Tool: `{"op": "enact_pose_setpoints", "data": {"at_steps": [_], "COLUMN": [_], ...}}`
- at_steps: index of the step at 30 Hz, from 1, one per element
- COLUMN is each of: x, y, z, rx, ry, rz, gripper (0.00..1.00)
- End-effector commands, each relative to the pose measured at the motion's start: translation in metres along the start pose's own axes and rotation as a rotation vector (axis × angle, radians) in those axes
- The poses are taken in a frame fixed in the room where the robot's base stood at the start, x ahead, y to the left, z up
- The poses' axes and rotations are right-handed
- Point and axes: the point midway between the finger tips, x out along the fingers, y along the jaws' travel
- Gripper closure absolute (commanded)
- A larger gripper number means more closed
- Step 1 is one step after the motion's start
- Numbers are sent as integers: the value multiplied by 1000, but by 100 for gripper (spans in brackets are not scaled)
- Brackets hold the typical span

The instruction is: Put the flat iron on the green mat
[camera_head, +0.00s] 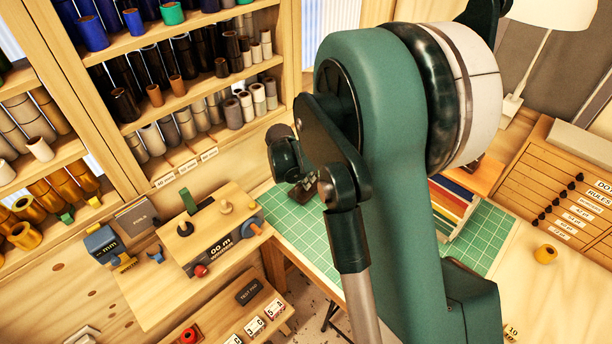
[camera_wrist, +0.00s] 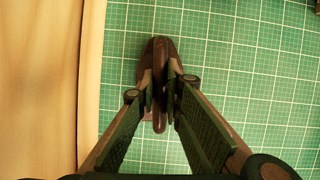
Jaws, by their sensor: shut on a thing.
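The flat iron (camera_wrist: 155,49) is dark brown, with its pointed end toward the top of the wrist view. My gripper (camera_wrist: 162,88) is shut on its handle, and the fingers hide much of its body. The green mat (camera_wrist: 250,62) with white grid lines lies beneath the iron. I cannot tell if the iron touches it. In the head view my gripper (camera_head: 305,183) points down at the mat's far left part. The iron (camera_head: 301,194) shows there only as a small dark shape. The mat (camera_head: 300,228) is partly hidden by my arm.
Colored sheets (camera_head: 455,205) stand at the mat's right part. A drawer cabinet (camera_head: 565,190) and a small yellow roll (camera_head: 545,254) are farther right. A wooden block with pegs (camera_head: 215,235) stands left of the mat. Shelves of rolls (camera_head: 190,115) rise behind. The mat's front left is clear.

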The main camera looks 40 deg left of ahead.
Motion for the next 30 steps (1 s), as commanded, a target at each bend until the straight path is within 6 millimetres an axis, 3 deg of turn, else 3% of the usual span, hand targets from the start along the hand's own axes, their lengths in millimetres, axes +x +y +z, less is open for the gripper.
{"op": "enact_pose_setpoints", "data": {"at_steps": [16,17,20,30], "x": [4,5,4,4], "y": [0,0,0,0], "z": [-2,-2,-2,-2], "rx": [0,0,0,0], "ry": [-1,0,0,0], "rz": [0,0,0,0], "gripper": [100,87,75,75]}}
